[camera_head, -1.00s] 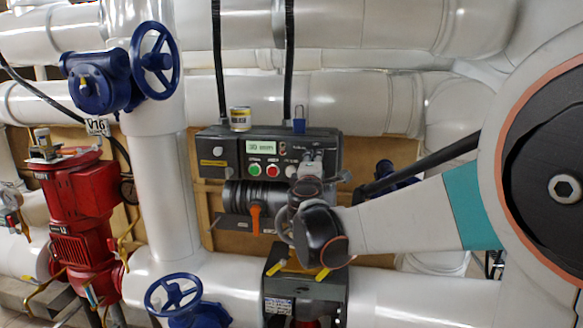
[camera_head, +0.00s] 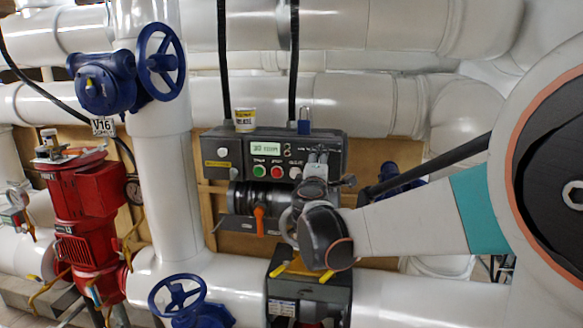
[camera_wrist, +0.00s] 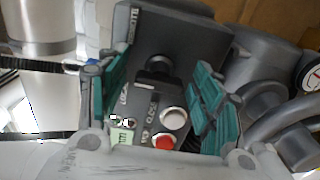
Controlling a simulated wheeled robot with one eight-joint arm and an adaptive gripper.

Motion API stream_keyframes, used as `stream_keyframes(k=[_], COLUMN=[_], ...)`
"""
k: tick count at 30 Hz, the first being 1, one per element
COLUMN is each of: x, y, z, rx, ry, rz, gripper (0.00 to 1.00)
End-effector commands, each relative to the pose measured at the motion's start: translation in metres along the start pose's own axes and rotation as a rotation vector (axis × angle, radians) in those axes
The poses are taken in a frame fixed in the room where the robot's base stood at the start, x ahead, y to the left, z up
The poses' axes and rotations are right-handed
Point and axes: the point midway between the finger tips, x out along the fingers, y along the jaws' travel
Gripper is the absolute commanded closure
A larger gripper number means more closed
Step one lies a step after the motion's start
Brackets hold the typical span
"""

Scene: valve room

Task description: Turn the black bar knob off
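The black bar knob (camera_wrist: 157,78) shows in the wrist view on a dark control panel (camera_wrist: 182,38), between my gripper's fingers. My gripper (camera_wrist: 162,72) is open, with one teal-padded finger on each side of the knob and a gap to each. In the head view my gripper (camera_head: 318,160) is in front of the right part of the control box (camera_head: 222,139) and hides the knob there.
The panel has a green display (camera_head: 265,148), a green button (camera_head: 259,170) and a red button (camera_head: 277,171). An orange-handled valve (camera_head: 259,215) is below. White pipes surround the box.

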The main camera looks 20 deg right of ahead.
Motion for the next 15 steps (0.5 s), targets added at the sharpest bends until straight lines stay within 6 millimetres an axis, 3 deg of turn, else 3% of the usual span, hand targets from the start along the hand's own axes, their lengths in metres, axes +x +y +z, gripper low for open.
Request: stream_keyframes(k=[8, 15], x=[-0.006, -0.045], y=[0.000, 0.000], z=[0.000, -0.001], rx=[-0.001, -0.001], ry=[0.001, 0.003], rz=[0.000, 0.000], gripper=[0.40, 0.40])
